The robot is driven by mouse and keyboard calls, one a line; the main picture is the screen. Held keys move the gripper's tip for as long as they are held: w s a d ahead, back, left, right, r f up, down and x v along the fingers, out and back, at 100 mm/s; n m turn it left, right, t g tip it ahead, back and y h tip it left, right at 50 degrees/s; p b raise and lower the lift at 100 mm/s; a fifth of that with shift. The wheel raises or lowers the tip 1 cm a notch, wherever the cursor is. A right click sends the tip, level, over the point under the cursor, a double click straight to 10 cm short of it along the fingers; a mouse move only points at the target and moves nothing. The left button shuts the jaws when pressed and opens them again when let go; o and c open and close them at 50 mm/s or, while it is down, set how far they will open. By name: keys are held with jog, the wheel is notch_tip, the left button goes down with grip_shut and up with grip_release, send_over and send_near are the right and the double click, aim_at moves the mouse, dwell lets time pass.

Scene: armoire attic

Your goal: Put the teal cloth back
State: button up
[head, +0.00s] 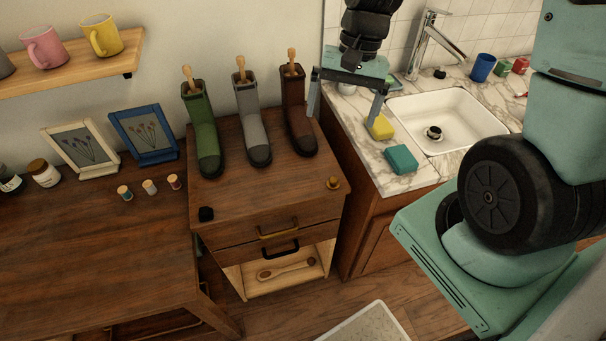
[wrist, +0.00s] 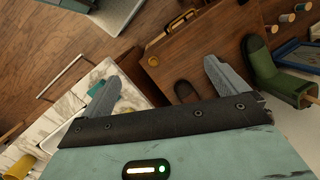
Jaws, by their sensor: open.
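A teal folded cloth or sponge-like block (head: 401,159) lies on the marble counter (head: 430,174), in front of the sink and near the counter's left edge. In the wrist view a teal patch (wrist: 97,87) shows beside the left finger, partly hidden by it. My gripper (head: 345,112) is open and empty, in the air near the counter's left edge, up and to the left of the teal block in the head view. In the wrist view its two fingers (wrist: 160,74) are spread wide with nothing between them.
A yellow block (head: 379,127) lies behind the teal one, beside the sink (head: 450,120). Several boots with wooden handles, among them a brown boot (head: 300,115), stand on the wooden cabinet (head: 265,190). Its lower drawer (head: 285,275) is open with a wooden brush-like item inside.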

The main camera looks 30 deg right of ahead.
jog(key=s+a+r+n+h, duration=0.1)
jog(key=s+a+r+n, duration=0.1)
jog(key=s+a+n, duration=0.5)
jog(key=s+a+r+n+t+h, duration=0.1)
jog(key=s+a+r+n, duration=0.2)
jog(key=s+a+n, duration=0.4)
jog(key=s+a, duration=0.1)
jog(key=a, duration=0.2)
jog(key=shift+a+r+n, duration=0.15)
jog(key=shift+a+n, duration=0.1)
jog(key=shift+n, duration=0.15)
